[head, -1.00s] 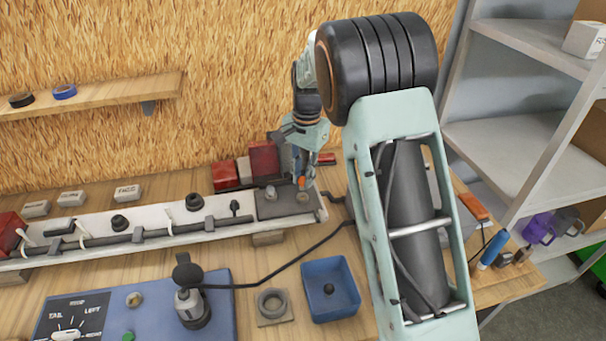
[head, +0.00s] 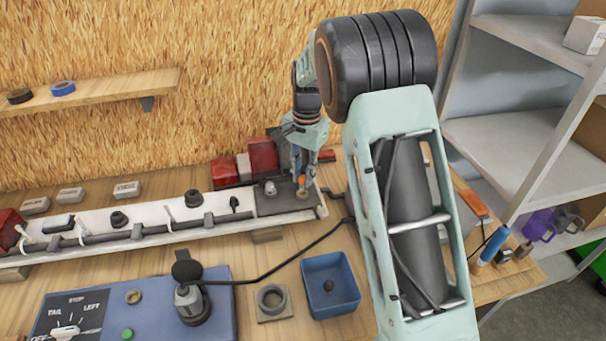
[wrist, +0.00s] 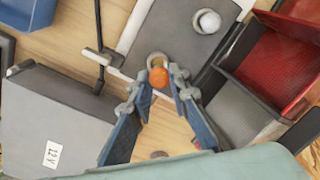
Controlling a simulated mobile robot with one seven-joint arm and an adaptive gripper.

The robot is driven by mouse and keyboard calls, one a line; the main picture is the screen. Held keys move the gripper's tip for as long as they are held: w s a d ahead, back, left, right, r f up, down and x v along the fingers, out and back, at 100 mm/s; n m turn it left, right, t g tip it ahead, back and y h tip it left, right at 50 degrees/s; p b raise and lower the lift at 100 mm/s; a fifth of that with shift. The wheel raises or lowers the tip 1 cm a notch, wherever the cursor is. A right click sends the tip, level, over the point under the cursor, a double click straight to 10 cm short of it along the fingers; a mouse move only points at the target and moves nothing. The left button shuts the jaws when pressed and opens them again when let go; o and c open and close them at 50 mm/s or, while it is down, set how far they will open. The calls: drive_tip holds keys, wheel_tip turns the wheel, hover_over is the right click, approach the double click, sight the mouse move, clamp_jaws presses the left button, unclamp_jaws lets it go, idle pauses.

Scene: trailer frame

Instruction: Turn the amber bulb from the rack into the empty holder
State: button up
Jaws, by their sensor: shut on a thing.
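My gripper (head: 301,175) is at the right end of the white trailer frame (head: 150,217). It is shut on the amber bulb (head: 302,180), which shows orange between the fingertips (wrist: 158,82) in the wrist view. The bulb is at the round holder (wrist: 156,59) on the dark grey plate (wrist: 182,40); I cannot tell whether its base is inside the holder. A second holder on the plate carries a whitish bulb (wrist: 208,21), also visible in the head view (head: 271,187). I cannot pick out the rack.
Red lamp housings (head: 262,156) stand close behind the plate. A grey box marked 12V (wrist: 55,120) is near the gripper in the wrist view. A blue tray (head: 318,263), a square ring block (head: 273,301) and a blue switch panel (head: 225,310) are in front, with a black cable between.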

drive_tip(key=shift+f, duration=0.45)
drive_tip(key=shift+f, duration=0.15)
drive_tip(key=shift+f+b, duration=0.45)
drive_tip(key=shift+b, duration=0.05)
drive_tip(key=shift+f, duration=0.4)
idle(0.4)
drive_tip(key=shift+m, duration=1.7)
drive_tip(key=shift+s+m+p, duration=0.1)
drive_tip(key=shift+m+p, duration=0.45)
drive_tip(key=shift+m, duration=1.15)
